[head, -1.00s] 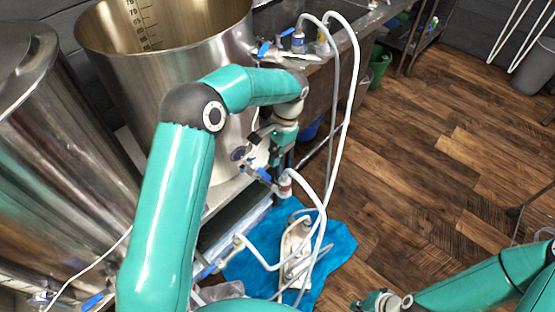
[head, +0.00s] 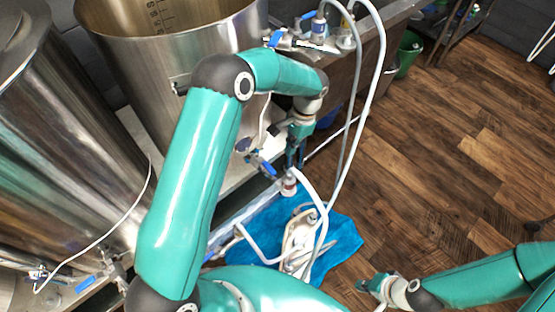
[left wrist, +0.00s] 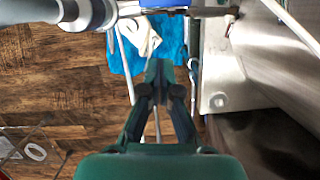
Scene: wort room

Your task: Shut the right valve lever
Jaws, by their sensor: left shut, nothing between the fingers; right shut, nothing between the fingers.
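The right valve (head: 243,146) sits low on the right steel kettle (head: 190,50). Its blue lever (head: 264,166) points down and right, away from the kettle wall. My left gripper (head: 293,160) is shut and empty, pointing down just right of the lever; I cannot tell if they touch. The left wrist view shows its closed fingers (left wrist: 160,95), and a blue lever-like part (left wrist: 165,4) at the top edge. My right gripper (head: 362,285) is shut and empty, low over the floor and far from the valve.
White hoses (head: 372,90) loop from the sink valves to a pump (head: 300,238) on a blue cloth (head: 343,238). Another steel kettle (head: 60,150) stands at left, with its own blue lever (head: 85,283). The wooden floor (head: 450,150) at right is open.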

